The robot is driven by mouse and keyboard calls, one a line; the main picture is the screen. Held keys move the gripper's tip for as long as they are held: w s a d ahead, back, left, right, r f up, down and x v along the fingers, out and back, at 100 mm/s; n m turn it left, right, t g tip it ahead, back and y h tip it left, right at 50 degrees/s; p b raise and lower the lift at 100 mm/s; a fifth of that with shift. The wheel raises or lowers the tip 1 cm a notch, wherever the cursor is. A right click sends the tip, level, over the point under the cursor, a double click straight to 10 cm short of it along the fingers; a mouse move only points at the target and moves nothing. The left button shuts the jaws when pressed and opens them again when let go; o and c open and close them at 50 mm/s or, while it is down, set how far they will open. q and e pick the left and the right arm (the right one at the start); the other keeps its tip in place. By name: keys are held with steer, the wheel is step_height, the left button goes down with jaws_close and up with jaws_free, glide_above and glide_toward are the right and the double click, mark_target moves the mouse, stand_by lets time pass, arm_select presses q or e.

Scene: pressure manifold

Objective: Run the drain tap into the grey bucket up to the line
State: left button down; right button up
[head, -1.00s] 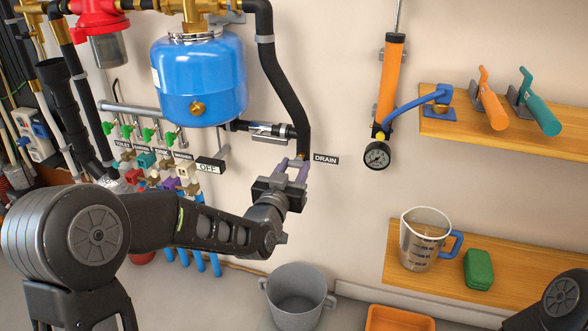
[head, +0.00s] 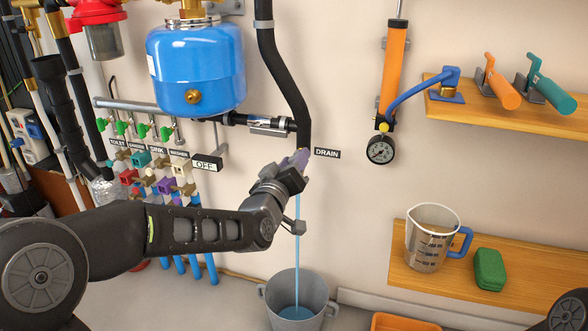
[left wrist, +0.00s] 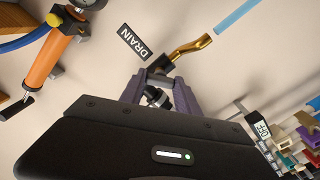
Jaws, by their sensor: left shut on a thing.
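The drain tap sits at the foot of the black pipe, beside the DRAIN label (head: 327,153). My left gripper (head: 298,158) is shut on the tap's handle and mostly hides it in the head view. In the left wrist view its brass spout (left wrist: 190,47) shows just beyond my left fingertips (left wrist: 166,82). A blue stream of water (head: 297,245) falls from the tap into the grey bucket (head: 315,287) on the floor. Some blue water (head: 296,313) lies in the bucket. I cannot make out a fill line. My right gripper is out of view.
A blue tank (head: 196,68) hangs left of the tap, above coloured valves and an OFF sign (head: 207,164). A hand pump with a gauge (head: 381,149) hangs to the right. A shelf holds a measuring jug (head: 428,240) and a green block (head: 489,270). An orange tray (head: 400,322) lies beside the bucket.

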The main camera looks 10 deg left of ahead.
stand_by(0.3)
arm_select(q)
steer(key=c, duration=0.9)
jaws_free()
steer(key=s, duration=0.2)
steer(key=s+p, duration=0.1)
steer(key=s, duration=0.5)
steer(key=shift+a+p, duration=0.25)
steer(key=shift+p, duration=0.1)
steer(key=shift+w, duration=0.1)
